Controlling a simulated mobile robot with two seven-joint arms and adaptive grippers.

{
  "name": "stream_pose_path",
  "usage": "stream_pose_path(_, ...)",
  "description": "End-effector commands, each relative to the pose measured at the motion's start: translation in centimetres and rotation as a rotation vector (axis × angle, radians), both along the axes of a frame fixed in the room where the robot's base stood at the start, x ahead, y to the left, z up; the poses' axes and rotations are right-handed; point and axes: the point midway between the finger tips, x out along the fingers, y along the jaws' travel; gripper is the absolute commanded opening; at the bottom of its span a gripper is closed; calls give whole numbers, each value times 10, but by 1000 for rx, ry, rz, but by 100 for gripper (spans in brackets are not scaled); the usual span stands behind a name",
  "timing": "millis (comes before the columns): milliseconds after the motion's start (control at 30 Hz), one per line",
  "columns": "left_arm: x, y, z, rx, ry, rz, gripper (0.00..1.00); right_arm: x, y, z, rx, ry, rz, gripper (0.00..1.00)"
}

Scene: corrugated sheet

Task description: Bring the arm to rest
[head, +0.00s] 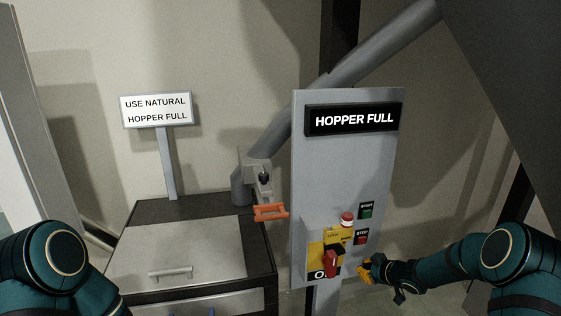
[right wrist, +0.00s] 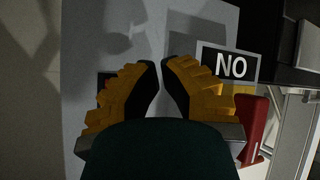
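My right arm (head: 455,263) reaches in from the right in the head view. Its gripper (head: 374,268) is beside the lower right of the grey control panel (head: 345,165), right of the red switch handle (head: 330,263). In the right wrist view the yellow fingers (right wrist: 160,66) show a narrow gap between their tips, with nothing between them. The red handle (right wrist: 253,128) is to their right, apart from them. Of my left arm (head: 50,265), only a bent part shows at the lower left; its gripper is out of view.
The panel carries a HOPPER FULL sign (head: 353,119), a red knob (head: 347,219), a green START button (head: 367,211) and a red STOP button (head: 361,237). A lidded bin (head: 180,250) stands left. A grey pipe (head: 375,48) runs diagonally behind the panel.

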Motion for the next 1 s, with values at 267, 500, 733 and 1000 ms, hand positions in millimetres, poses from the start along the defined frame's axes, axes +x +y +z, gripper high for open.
stream_pose_path(267,0,0,0,0,-1,0,57,-84,121,-55,279,302,-178,0)
stream_pose_path(500,0,0,0,0,-1,0,57,-205,195,-92,383,651,-388,0)
stream_pose_path(733,0,0,0,0,-1,0,57,-300,221,-102,367,887,-545,0)
stream_pose_path(1000,0,0,0,0,-1,0,57,-324,224,-102,354,943,-592,0)
